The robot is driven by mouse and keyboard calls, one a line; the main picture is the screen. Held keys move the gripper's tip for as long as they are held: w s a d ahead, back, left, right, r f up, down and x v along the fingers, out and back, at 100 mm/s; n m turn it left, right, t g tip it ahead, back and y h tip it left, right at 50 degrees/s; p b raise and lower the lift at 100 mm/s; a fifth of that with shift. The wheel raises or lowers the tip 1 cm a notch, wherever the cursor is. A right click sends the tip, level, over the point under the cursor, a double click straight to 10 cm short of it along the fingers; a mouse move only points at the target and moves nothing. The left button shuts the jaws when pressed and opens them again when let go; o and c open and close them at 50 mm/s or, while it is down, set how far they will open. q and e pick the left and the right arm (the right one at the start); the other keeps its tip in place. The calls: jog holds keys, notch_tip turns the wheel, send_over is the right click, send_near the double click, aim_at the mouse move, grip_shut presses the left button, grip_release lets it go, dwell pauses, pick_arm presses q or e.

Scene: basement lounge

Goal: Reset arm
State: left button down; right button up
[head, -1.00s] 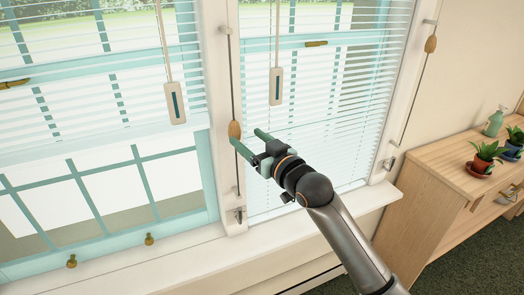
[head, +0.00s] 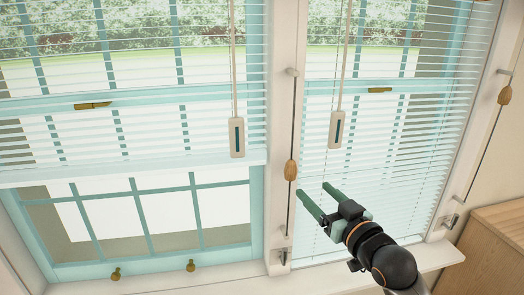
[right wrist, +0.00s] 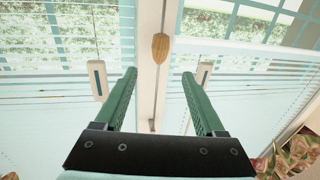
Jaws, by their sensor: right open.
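My right gripper (head: 312,190) has green fingers, spread apart with nothing between them. It is in front of the window post, just below and right of a wooden cord pull (head: 291,170) on a thin cord. In the right wrist view the open fingers (right wrist: 159,73) point toward the post, and the wooden pull (right wrist: 161,47) shows beyond and between the tips, apart from them. My left gripper is not in view.
White blinds (head: 120,140) hang over the left window, partly raised; blinds (head: 390,150) cover the right window. Two pale tags, left (head: 237,138) and right (head: 336,130), hang on cords. A sill (head: 225,284) runs below. A wooden cabinet (head: 500,240) stands at right.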

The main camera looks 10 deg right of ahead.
jog(key=s+f+g, duration=0.3)
jog(key=s+f, duration=0.1)
jog(key=f, duration=1)
jog(key=s+a+f+g, duration=0.2)
jog(key=s+f, duration=0.9)
jog(key=f, duration=0.1)
jog(key=s+a+f+g+h, duration=0.1)
jog(key=s+a+f+g, duration=0.1)
jog(key=s+f, duration=1)
jog(key=shift+f+m+g+h, duration=0.3)
jog(key=shift+f+g, duration=0.35)
jog(key=shift+g, duration=0.05)
jog(key=shift+a, duration=0.1)
